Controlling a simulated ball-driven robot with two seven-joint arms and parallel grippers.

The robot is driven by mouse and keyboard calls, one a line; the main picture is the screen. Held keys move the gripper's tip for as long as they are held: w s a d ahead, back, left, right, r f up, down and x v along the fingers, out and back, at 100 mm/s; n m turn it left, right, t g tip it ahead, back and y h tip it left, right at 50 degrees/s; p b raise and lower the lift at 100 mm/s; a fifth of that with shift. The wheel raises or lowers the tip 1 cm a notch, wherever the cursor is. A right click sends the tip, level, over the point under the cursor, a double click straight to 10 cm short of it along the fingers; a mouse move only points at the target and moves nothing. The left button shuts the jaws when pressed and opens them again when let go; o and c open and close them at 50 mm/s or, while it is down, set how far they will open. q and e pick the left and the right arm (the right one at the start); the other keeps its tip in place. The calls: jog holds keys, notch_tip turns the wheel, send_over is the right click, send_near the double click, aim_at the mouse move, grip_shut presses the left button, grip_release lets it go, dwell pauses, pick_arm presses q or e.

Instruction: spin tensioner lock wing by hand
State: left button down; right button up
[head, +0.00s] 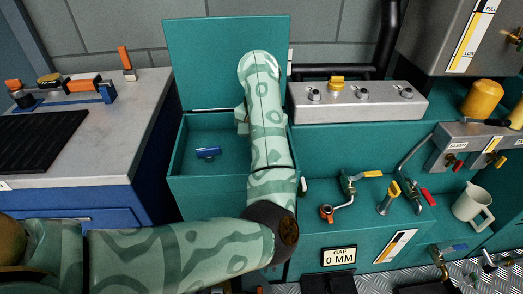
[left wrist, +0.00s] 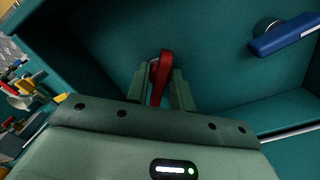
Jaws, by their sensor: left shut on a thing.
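My left arm comes in from the left of the head view and bends into an open teal box. My left gripper (left wrist: 161,72) is shut on a red wing-shaped handle (left wrist: 164,66) inside the box. The handle stands between the two fingers, with its upper end showing above them. In the head view the arm hides the handle, and only part of the left hand (head: 242,118) shows beside the forearm. A blue wing handle (head: 208,153) sits apart inside the box, to the left; it also shows in the left wrist view (left wrist: 285,33). My right gripper is not in view.
The teal box has its lid (head: 210,55) raised behind my arm, and its walls stand close around the hand. A grey bench (head: 120,125) is at left. Valves (head: 349,185), a gap display (head: 339,257) and a white jug (head: 470,206) are at right.

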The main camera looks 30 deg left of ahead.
pick_arm(q)
jog(key=n, duration=0.2)
jog(key=shift+n, duration=1.5)
jog(key=shift+n, duration=1.1)
jog(key=c, duration=1.4)
grip_release()
jog(key=shift+n, duration=0.4)
